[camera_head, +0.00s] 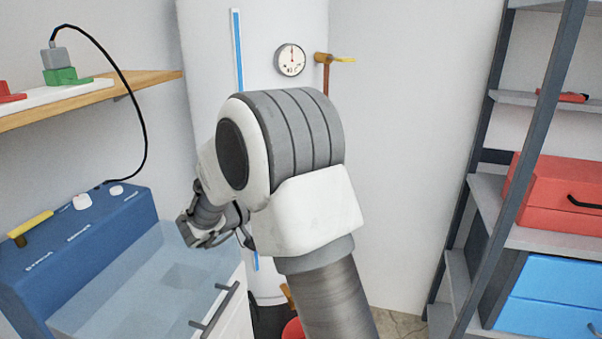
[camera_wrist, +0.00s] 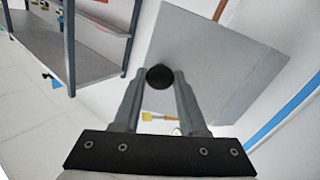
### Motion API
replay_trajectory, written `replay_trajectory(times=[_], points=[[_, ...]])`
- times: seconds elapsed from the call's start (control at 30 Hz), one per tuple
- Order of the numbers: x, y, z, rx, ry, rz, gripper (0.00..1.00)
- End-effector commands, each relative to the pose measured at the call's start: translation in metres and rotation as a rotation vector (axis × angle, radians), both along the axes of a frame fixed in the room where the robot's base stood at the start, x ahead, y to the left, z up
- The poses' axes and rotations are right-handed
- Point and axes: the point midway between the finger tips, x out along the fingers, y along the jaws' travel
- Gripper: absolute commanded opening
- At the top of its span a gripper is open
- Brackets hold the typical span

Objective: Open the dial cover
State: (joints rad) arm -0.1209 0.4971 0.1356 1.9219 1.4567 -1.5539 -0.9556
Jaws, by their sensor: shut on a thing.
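A flat grey panel (camera_wrist: 205,50) with a round black knob (camera_wrist: 159,77) fills the middle of the wrist view; it looks like the dial cover. My gripper (camera_wrist: 159,80) has its two fingers closed on the knob, one on each side. The panel looks tilted in this view, and I cannot tell how far it stands open. In the head view my arm hides the panel, and the fingers cannot be made out. A round white dial (camera_head: 290,60) shows uncovered, high on the white tank (camera_head: 207,50).
A blue machine (camera_head: 90,245) with a clear lid stands at the left, below a wooden shelf (camera_head: 150,78). A metal rack (camera_head: 487,190) with red and blue boxes stands at the right.

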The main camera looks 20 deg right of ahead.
Motion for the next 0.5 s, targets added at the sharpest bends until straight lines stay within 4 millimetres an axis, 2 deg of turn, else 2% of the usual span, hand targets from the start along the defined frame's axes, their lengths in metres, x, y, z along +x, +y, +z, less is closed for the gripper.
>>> replay_trajectory(times=[0.5], points=[[0.0007,0.0079,0.0023,-0.003,-0.008,-0.067,0.00]])
